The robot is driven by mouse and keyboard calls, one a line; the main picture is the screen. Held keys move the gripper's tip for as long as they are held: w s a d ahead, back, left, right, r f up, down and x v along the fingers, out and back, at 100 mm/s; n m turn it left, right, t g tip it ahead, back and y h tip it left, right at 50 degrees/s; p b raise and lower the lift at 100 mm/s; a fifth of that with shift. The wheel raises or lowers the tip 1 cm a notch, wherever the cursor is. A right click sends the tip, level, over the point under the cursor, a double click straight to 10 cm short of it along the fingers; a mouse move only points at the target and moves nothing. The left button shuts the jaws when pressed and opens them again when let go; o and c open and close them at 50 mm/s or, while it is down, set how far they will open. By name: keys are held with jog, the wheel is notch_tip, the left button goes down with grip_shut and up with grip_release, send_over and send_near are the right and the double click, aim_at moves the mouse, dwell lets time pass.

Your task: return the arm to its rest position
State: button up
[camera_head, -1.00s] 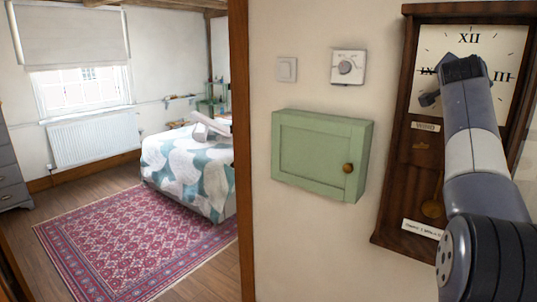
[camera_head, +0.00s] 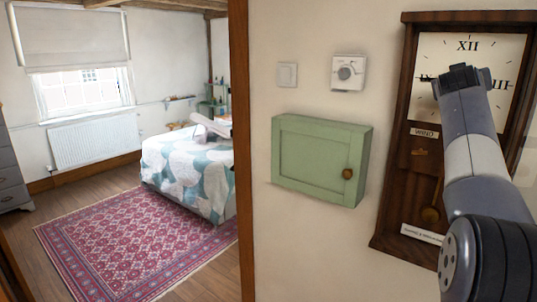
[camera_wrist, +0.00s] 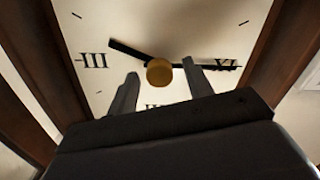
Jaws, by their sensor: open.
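My arm reaches up from the lower right of the head view to a tall dark wooden wall clock (camera_head: 400,160). My gripper (camera_head: 460,72) is in front of its cream dial (camera_head: 500,48), covering much of the middle. In the wrist view my gripper (camera_wrist: 162,84) shows two separated grey fingers with nothing between them. Beyond them are the brass hub (camera_wrist: 159,72) and two dark clock hands (camera_wrist: 128,50). I cannot tell whether the fingertips touch the dial.
A green wall cabinet (camera_head: 318,160) with a brown knob hangs left of the clock, its door shut. A thermostat (camera_head: 348,70) and a light switch (camera_head: 287,74) sit above it. A doorway post (camera_head: 241,150) separates a bedroom with a bed (camera_head: 190,170) and a red rug (camera_head: 130,240).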

jog(key=n+p, duration=0.1)
jog(key=n, duration=0.5)
dwell(0.6)
